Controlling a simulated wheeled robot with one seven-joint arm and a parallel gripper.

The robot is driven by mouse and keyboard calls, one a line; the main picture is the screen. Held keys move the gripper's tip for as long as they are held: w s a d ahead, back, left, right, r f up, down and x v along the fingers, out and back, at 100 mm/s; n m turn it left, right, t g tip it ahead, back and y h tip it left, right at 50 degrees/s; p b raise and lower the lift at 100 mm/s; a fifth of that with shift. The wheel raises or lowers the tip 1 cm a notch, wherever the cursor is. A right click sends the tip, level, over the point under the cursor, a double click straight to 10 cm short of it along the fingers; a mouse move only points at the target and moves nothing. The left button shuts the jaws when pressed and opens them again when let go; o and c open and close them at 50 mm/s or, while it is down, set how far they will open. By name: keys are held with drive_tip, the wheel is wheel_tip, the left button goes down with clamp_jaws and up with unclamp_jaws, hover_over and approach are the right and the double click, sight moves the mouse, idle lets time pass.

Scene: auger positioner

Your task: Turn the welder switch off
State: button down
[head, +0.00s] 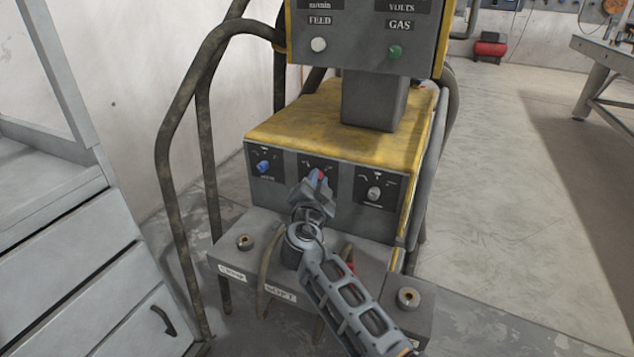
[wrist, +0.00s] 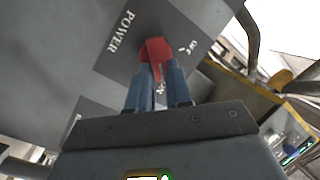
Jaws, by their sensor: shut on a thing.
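The welder (head: 340,115) is a grey cabinet with a worn yellow top, and its front panel carries three controls. The middle control is the red switch (head: 316,174), mostly hidden by my gripper (head: 320,183). In the wrist view the red switch (wrist: 156,49) sits on a grey plate beside the word POWER, with small position marks to its right that are hard to read. My gripper (wrist: 160,76) has its two blue-grey fingers closed on the switch's near end. The switch's exact setting cannot be told.
A blue knob (head: 263,167) is left of the switch and a grey knob (head: 374,194) is right of it. Thick hoses (head: 185,150) hang at the left. A grey drawer cabinet (head: 75,260) stands at the left. The floor at the right (head: 540,190) is open.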

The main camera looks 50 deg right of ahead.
idle(0.4)
drive_tip(key=shift+w+a+r+n+g+y+p, duration=0.15)
drive_tip(key=shift+w+n+g+p, duration=0.5)
drive_tip(key=shift+n, duration=1.8)
drive_tip(key=shift+w+a+r+n+g+y+p, duration=0.15)
drive_tip(key=shift+n+g+p, duration=0.85)
drive_tip(key=shift+n, duration=1.5)
drive_tip(key=shift+w+a+n+g+p, duration=0.2)
drive_tip(key=shift+w+n+g+p, duration=0.3)
drive_tip(key=shift+n+g, duration=1.3)
drive_tip(key=shift+n+t, duration=0.65)
drive_tip(key=shift+n, duration=0.1)
drive_tip(key=c, duration=1.1)
unclamp_jaws()
drive_tip(key=shift+o, duration=0.2)
